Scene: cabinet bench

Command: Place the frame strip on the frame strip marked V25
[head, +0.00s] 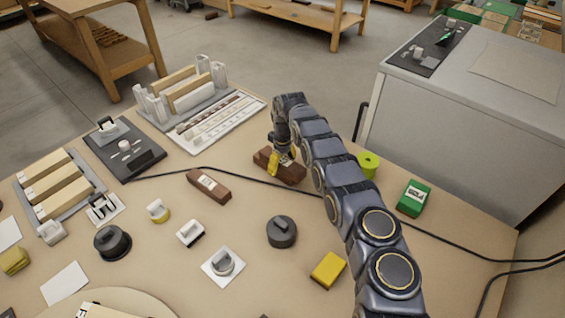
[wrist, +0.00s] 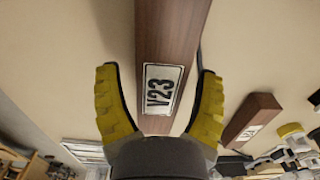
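A brown wooden frame strip (head: 291,174) lies on the bench under my gripper (head: 282,159). In the wrist view this strip (wrist: 172,35) bears a white label reading V23. The yellow fingers of my gripper (wrist: 160,95) stand open on either side of it, with a gap showing at each side. A second brown frame strip (head: 208,185) with a white label lies to the left on the bench; it also shows in the wrist view (wrist: 250,118). Its label is too small to read. I see no label that I can read as V25.
Racks (head: 222,110), knobs and a yellow block (head: 328,270) stand around. Bare bench lies between them.

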